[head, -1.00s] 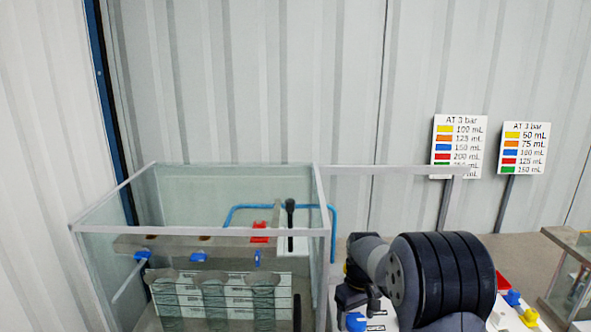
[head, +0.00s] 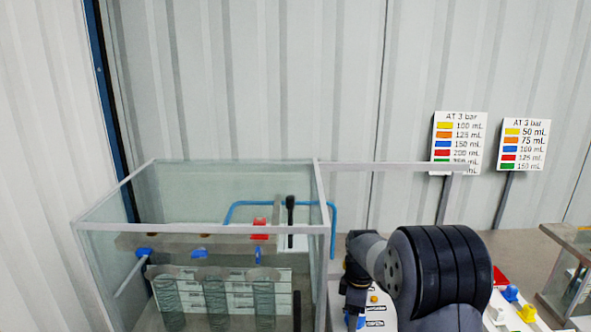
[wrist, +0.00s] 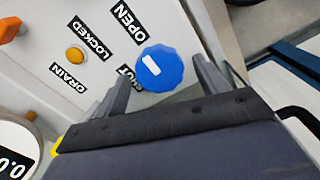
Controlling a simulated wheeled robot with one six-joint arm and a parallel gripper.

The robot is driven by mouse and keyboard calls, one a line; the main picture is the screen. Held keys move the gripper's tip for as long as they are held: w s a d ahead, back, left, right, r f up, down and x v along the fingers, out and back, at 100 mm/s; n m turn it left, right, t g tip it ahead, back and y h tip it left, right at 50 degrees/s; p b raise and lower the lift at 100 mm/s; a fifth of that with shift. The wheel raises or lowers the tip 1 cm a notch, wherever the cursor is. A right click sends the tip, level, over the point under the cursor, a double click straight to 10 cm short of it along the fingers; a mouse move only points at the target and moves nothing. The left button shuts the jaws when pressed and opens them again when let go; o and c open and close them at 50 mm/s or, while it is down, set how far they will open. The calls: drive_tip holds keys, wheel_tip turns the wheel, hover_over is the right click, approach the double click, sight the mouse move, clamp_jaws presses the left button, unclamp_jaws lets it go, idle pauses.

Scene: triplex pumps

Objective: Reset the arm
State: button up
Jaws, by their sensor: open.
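My arm (head: 437,275) reaches over a white control panel in the head view, with its wrist end bent down at the panel's left side. In the wrist view my gripper (wrist: 162,78) is open, with one grey finger on each side of a round blue knob (wrist: 160,68). The knob has a white mark and sits beside the labels OPEN and SHUT. I cannot tell whether the fingers touch it. No object is held.
A glass-walled tank (head: 198,240) with blue valves stands to the left of the arm. Another glass case (head: 570,275) is at the right edge. Two signs (head: 459,143) stand behind. A yellow button (wrist: 75,55) and round gauge (wrist: 15,150) are near the gripper.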

drive_tip(key=n, duration=0.4)
drive_tip(key=shift+p, duration=0.3)
drive_tip(key=n+p, duration=0.1)
drive_tip(key=n, duration=0.3)
drive_tip(key=shift+s+n, duration=0.1)
drive_tip(key=shift+n, duration=0.2)
drive_tip(key=shift+r, duration=1.35)
drive_tip(key=shift+r, duration=0.1)
